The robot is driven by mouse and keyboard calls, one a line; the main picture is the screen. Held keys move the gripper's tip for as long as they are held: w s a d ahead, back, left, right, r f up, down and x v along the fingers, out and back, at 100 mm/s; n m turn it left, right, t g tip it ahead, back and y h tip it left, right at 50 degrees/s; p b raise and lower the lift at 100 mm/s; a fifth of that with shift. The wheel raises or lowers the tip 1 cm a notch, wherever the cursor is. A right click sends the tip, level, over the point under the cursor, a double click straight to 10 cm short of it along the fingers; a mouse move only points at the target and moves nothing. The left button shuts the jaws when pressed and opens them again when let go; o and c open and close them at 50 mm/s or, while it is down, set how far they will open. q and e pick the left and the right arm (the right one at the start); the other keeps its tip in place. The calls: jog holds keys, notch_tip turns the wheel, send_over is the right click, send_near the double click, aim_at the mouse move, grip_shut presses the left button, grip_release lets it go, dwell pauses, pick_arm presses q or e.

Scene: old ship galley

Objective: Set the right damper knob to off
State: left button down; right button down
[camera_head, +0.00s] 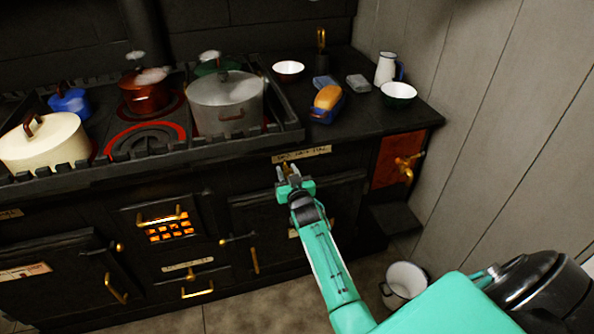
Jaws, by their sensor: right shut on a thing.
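My right gripper (288,171), at the end of a teal arm, reaches the front of the black range just below a cream label (302,154). Its fingers are shut on a small brass-coloured thing, which I take to be the right damper knob. The fingers mostly hide the knob, so I cannot tell its setting, and the label's writing is too small to read. My left gripper is not in view.
The right oven door (340,195) is under the gripper. Pots, including a grey pot (222,98), stand on the hob above. A brass tap (408,166) juts out at right. A white bucket (405,280) stands on the floor.

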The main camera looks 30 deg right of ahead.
jog(key=shift+a+f, duration=0.1)
jog(key=shift+a, duration=0.1)
jog(key=c, duration=1.4)
grip_release()
jog(key=o, duration=0.3)
jog(key=shift+a, duration=0.15)
jog(key=shift+o, duration=0.2)
jog(key=shift+s, duration=0.3)
jog(key=v, duration=1.3)
